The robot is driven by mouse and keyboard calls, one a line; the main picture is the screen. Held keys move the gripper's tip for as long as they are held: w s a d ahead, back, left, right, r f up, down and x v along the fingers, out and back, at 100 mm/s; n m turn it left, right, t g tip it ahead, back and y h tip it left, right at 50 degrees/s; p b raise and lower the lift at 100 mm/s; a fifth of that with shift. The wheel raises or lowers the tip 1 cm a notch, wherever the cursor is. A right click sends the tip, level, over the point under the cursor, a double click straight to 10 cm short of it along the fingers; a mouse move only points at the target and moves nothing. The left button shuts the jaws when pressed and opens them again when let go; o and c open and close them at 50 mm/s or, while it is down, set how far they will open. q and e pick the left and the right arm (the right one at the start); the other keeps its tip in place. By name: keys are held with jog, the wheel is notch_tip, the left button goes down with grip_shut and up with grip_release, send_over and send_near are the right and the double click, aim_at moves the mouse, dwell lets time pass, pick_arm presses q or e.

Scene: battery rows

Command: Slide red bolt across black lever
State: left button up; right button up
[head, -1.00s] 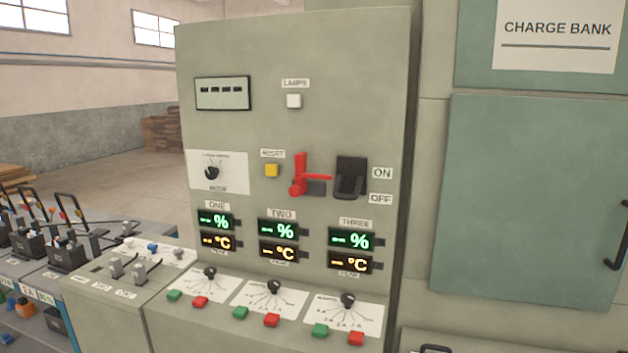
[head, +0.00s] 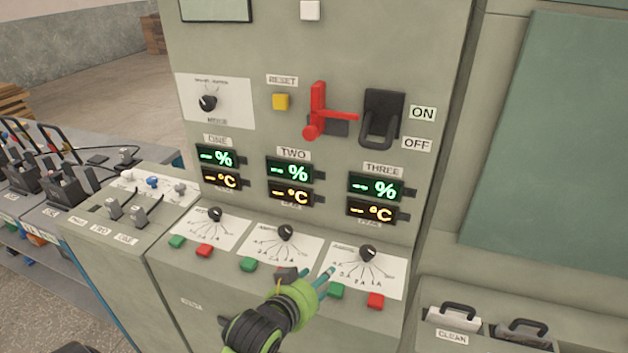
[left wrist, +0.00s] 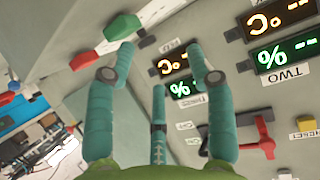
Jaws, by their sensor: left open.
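The red bolt (head: 340,117) is on the grey panel, with an upright red piece and a knob at its left and a thin bar pointing right. The bar's end is close to the black lever (head: 379,120) but does not visibly cross it. The lever's handle hangs down beside the OFF label. My left gripper (head: 308,275) is open and empty, low in front of the sloping console and well below the bolt. The left wrist view shows the red bolt (left wrist: 262,140) beyond a finger, which hides most of the lever. My right gripper is not in view.
A yellow reset button (head: 280,101) is left of the bolt. Lit displays (head: 375,187) are below it. Knobs (head: 367,253) and red and green buttons (head: 375,300) sit on the console near my gripper. The panel front around the bolt is clear.

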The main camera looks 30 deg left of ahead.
pick_arm(q)
jog(key=w+a+r+t+y, duration=0.1)
jog(key=w+a+r+t, duration=0.25)
jog(key=r, duration=0.55)
jog(key=n+t+y, duration=0.3)
jog(key=t, duration=0.3)
send_near(309, 135)
jog(key=w, duration=0.2)
jog(key=p+x, duration=0.1)
jog(key=x, duration=0.2)
jog(key=p+x, duration=0.1)
jog(key=x, duration=0.3)
jog(key=shift+s+a+r+p, duration=0.15)
jog(key=shift+a+r+p, duration=0.1)
jog(key=shift+r+p, duration=0.15)
jog(key=shift+r, duration=0.1)
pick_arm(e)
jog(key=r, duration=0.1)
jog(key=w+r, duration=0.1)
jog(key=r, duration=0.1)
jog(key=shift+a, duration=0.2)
pick_arm(q)
grip_shut()
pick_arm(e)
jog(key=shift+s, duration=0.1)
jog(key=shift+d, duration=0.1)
